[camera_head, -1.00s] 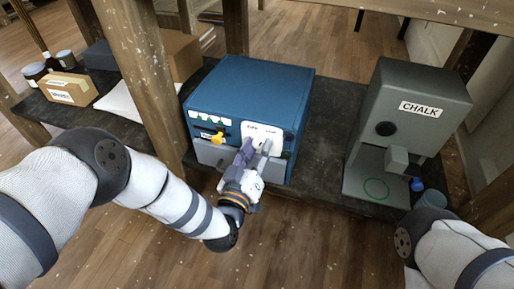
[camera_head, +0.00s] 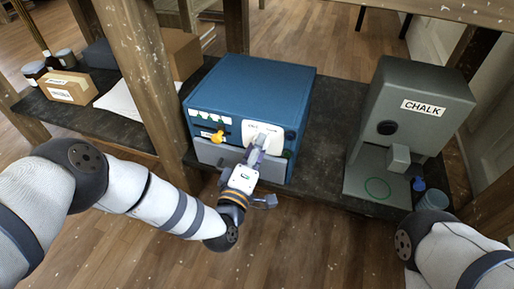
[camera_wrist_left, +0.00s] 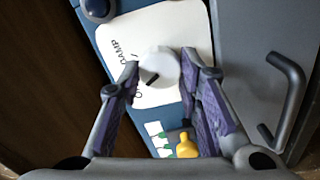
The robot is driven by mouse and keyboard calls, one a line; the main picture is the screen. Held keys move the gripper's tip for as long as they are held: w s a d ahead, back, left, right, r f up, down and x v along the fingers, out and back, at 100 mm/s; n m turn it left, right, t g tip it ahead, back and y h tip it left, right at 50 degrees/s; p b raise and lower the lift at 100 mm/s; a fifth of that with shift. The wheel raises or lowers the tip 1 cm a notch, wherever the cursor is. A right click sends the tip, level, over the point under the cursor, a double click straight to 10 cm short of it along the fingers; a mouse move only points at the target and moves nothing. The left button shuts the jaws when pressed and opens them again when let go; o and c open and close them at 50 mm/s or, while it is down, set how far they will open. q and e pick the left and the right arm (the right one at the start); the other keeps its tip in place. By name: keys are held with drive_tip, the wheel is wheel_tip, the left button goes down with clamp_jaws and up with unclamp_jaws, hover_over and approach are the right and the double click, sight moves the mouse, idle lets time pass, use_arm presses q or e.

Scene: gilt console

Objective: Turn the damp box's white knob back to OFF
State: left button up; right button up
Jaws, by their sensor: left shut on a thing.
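The blue damp box (camera_head: 250,88) stands on a dark shelf, with a white plate (camera_head: 272,132) on its front. The round white knob (camera_wrist_left: 160,66) with a dark pointer mark sits on that plate in the left wrist view. The lettering "DAMP" shows beside it, and a partly hidden word starting with "O" lies near the pointer. My left gripper (camera_wrist_left: 160,70) is shut on the knob, one finger on each side. In the head view the left gripper (camera_head: 254,156) hides most of the knob. My right gripper is out of view.
A yellow knob (camera_head: 217,137) is on the box's front, left of the plate. Below is a grey drawer front (camera_head: 210,154); its bar handle (camera_wrist_left: 292,95) shows in the wrist view. A grey chalk machine (camera_head: 425,85) stands right, a wooden post (camera_head: 150,80) left.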

use_arm(q)
drive_tip(key=shift+d+f+n, duration=0.1)
drive_tip(key=shift+n, duration=0.6)
drive_tip(key=o, duration=1.1)
drive_tip(key=shift+o, duration=0.2)
drive_tip(key=v, duration=1.2)
